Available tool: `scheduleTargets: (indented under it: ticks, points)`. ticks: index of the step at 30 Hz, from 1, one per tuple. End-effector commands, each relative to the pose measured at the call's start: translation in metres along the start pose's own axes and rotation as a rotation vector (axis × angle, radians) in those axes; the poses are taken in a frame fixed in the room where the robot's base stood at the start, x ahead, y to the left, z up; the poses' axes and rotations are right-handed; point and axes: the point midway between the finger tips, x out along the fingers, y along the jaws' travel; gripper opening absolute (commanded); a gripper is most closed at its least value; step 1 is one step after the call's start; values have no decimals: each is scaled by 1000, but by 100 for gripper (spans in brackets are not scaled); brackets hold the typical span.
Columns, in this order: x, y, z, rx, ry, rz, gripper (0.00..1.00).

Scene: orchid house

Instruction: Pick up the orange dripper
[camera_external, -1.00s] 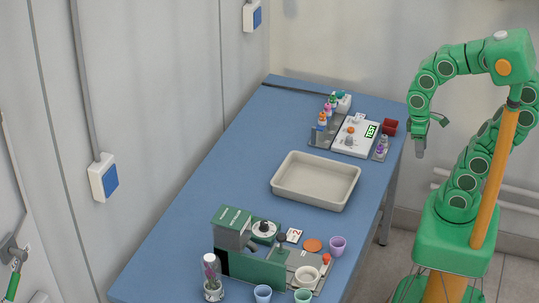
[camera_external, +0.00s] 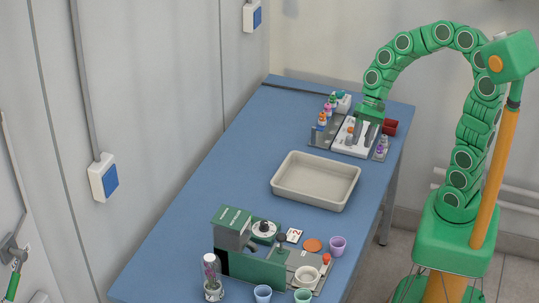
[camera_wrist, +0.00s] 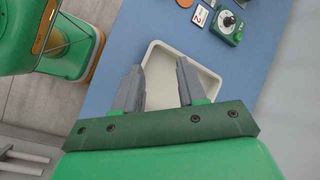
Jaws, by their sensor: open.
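A small bottle with an orange top (camera_external: 322,119), which looks like the orange dripper, stands in the grey rack at the table's far end. Bottles with pink and green tops stand just behind it. A second small orange-topped item (camera_external: 349,131) is on the white device (camera_external: 345,148). My gripper (camera_external: 361,132) is above the white device, right of the orange-topped bottle and apart from it. In the wrist view my gripper (camera_wrist: 160,80) is open, with nothing between its fingers. The orange-topped bottle does not show there.
A beige tray (camera_external: 276,190) lies mid-table and also shows in the wrist view (camera_wrist: 208,78). Red holders (camera_external: 390,127) and purple bottles (camera_external: 381,149) are right of the device. A green machine (camera_external: 262,268) and several cups stand at the near end. The blue table's left side is clear.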

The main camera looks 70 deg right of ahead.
Motion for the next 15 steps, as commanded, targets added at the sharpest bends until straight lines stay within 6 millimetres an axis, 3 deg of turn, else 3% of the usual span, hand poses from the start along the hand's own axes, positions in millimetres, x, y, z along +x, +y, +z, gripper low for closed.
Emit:
scheduleTargets:
  ticks: [8, 15]
  points:
    - [-17, -21, -83, 360, -38, -231, 41]
    - [-39, -14, -165, 690, -76, -432, 41]
